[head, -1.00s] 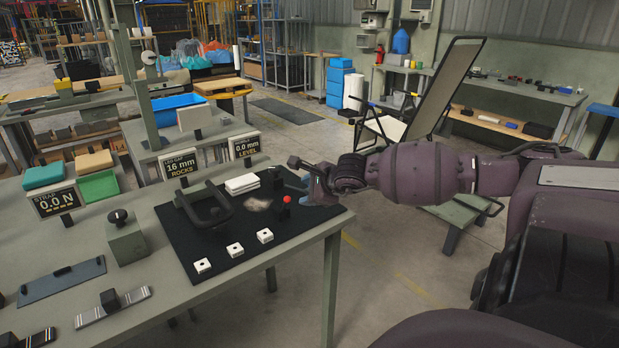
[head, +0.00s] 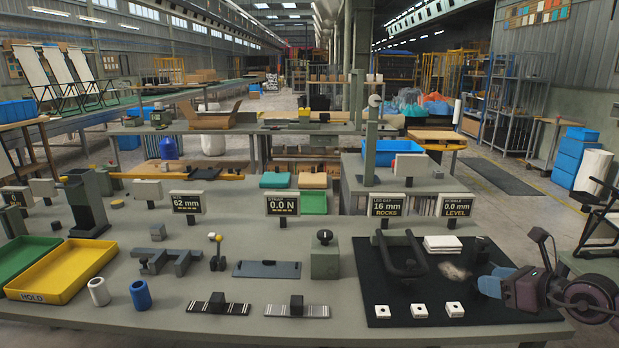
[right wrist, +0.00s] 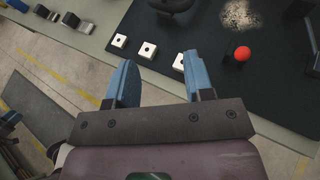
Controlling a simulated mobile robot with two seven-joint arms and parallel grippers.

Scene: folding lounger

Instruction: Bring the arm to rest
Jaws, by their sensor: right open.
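My right arm comes in from the right edge of the head view. Its right gripper (head: 490,279) is at the right part of the black mat (head: 400,300) on the bench. Its blue fingers are apart with nothing between them. In the right wrist view the gripper (right wrist: 158,68) is also open and empty, with the bench edge and several white square blocks (right wrist: 148,50) beyond the fingertips. A red ball (right wrist: 242,53) is on the mat to the right of the fingers there. My left gripper is not in view.
A dark U-shaped frame (head: 405,266) stands on the mat, with white pads (head: 442,244) behind it. Displays (head: 388,206) line the bench's back. Yellow (head: 62,268) and green trays, cups and strips lie left.

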